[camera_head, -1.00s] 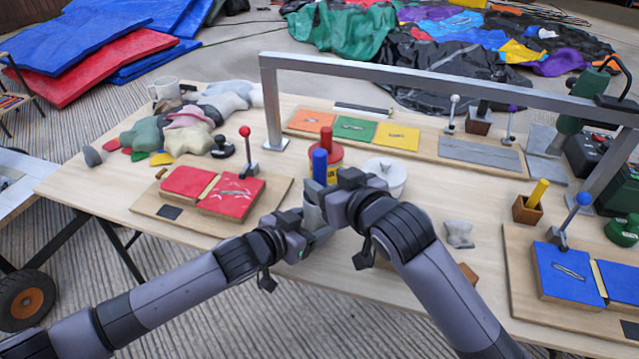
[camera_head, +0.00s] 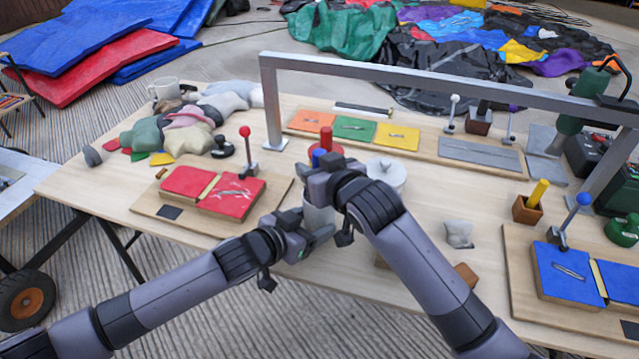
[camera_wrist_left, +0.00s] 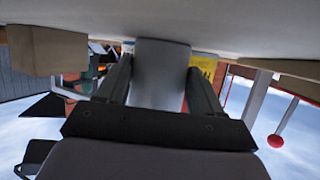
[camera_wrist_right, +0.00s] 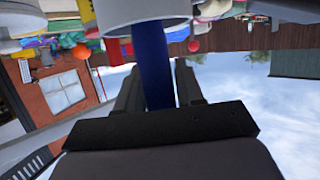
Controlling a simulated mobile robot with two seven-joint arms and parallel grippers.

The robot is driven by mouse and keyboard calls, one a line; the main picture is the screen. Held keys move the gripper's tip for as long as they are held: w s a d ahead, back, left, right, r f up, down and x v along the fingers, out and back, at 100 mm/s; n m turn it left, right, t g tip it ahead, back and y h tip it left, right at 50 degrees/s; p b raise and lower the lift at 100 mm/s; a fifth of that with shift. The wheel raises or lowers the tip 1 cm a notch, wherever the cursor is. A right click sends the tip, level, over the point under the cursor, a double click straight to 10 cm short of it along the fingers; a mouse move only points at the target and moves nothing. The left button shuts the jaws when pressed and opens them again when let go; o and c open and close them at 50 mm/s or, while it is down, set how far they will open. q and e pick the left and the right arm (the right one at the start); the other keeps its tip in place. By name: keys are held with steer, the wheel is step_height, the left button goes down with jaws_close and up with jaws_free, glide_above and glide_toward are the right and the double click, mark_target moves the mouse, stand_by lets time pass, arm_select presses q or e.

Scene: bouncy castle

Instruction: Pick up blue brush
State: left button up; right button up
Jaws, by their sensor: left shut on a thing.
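The blue brush's handle (camera_head: 318,157) shows just beside my right gripper (camera_head: 322,178) in the head view, mostly hidden by it. In the right wrist view the blue handle (camera_wrist_right: 156,65) comes out of a pale grey cup (camera_wrist_right: 135,12) and lies between the open fingers, with a small gap at one side. My left gripper (camera_head: 308,238) is shut on the grey cup (camera_head: 318,217), low near the table's front edge. The cup (camera_wrist_left: 162,75) fills the space between the fingers in the left wrist view.
A red-handled brush in a red and yellow can (camera_head: 326,140) stands just behind. A white lidded pot (camera_head: 386,172) is to the right. A red lever board (camera_head: 212,190) lies to the left. A grey metal frame (camera_head: 430,78) spans the table behind.

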steer(key=c, duration=0.5)
arm_select(q)
steer(key=o, duration=1.2)
arm_select(e)
step_height(320, 180, up, 10)
